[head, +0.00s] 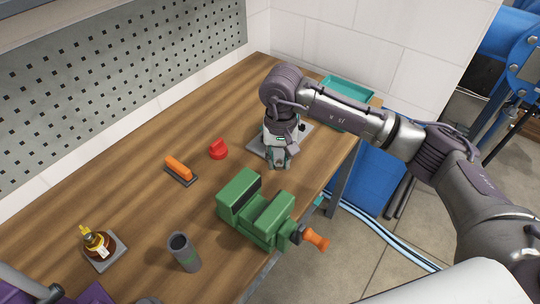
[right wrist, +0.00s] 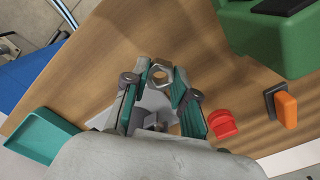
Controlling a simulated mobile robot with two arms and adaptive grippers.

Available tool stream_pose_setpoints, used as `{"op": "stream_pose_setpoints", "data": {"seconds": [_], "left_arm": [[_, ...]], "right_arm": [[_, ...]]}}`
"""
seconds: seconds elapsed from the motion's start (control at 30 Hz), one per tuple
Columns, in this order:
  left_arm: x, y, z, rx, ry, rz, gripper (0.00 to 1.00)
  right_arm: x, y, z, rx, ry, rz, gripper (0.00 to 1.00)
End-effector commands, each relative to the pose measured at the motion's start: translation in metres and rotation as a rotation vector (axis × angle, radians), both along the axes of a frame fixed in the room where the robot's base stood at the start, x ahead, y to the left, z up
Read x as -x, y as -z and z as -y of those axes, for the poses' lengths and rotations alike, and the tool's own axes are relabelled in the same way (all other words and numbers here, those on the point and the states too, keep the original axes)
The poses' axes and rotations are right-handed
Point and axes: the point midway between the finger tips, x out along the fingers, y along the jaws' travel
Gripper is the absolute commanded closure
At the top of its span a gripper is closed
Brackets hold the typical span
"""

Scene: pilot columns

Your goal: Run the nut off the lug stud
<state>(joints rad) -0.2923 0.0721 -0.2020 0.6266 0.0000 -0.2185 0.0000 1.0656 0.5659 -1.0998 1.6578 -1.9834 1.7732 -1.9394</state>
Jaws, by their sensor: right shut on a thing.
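My right gripper (right wrist: 160,80) is shut on a grey metal hex nut (right wrist: 160,69), held at the fingertips with its open hole showing in the right wrist view. In the head view the right gripper (head: 280,164) points down at the near side of a grey plate (head: 257,148), and the nut is too small to make out there. The plate also shows in the right wrist view (right wrist: 155,103), partly hidden behind the fingers. I cannot make out the lug stud, nor whether the nut is around it.
A green vise (head: 262,222) with an orange handle stands nearer on the bench. A red knob (head: 218,149), an orange-handled brush (head: 179,169), a bottle (head: 98,242) and a grey cup (head: 184,254) stand left. A teal tray (head: 349,87) lies at the far corner.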

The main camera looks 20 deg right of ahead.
Motion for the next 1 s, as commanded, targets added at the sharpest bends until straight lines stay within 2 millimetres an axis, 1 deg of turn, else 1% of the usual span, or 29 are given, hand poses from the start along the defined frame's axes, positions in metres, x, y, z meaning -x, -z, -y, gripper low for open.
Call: {"op": "stream_pose_setpoints", "data": {"seconds": [0.03,0.1,0.27,0.47,0.6,0.8,1.0], "left_arm": [[0.008,0.002,0.0,0.0,0.0,-0.011,0.71],[0.014,0.004,-0.001,-0.003,0.0,-0.021,0.71],[0.019,0.01,-0.004,-0.007,0.001,-0.03,0.71],[0.017,0.017,-0.005,-0.008,0.001,-0.026,0.71],[0.01,0.021,-0.007,-0.01,0.0,-0.015,0.71],[0.005,0.023,-0.008,-0.01,0.0,-0.009,0.71],[0.006,0.023,-0.008,-0.01,-0.001,-0.009,0.71]], "right_arm": [[0.0,0.002,0.0,0.0,0.0,-0.001,1.0],[0.0,0.007,0.0,-0.001,0.0,-0.002,1.0],[0.0,0.022,0.0,-0.001,-0.001,-0.002,1.0],[0.0,0.042,-0.001,-0.001,-0.001,-0.002,1.0],[0.001,0.053,-0.001,-0.001,-0.001,-0.002,1.0],[0.0,0.063,0.0,-0.001,-0.001,0.0,1.0],[0.0,0.065,0.0,-0.001,-0.001,0.0,1.0]]}}
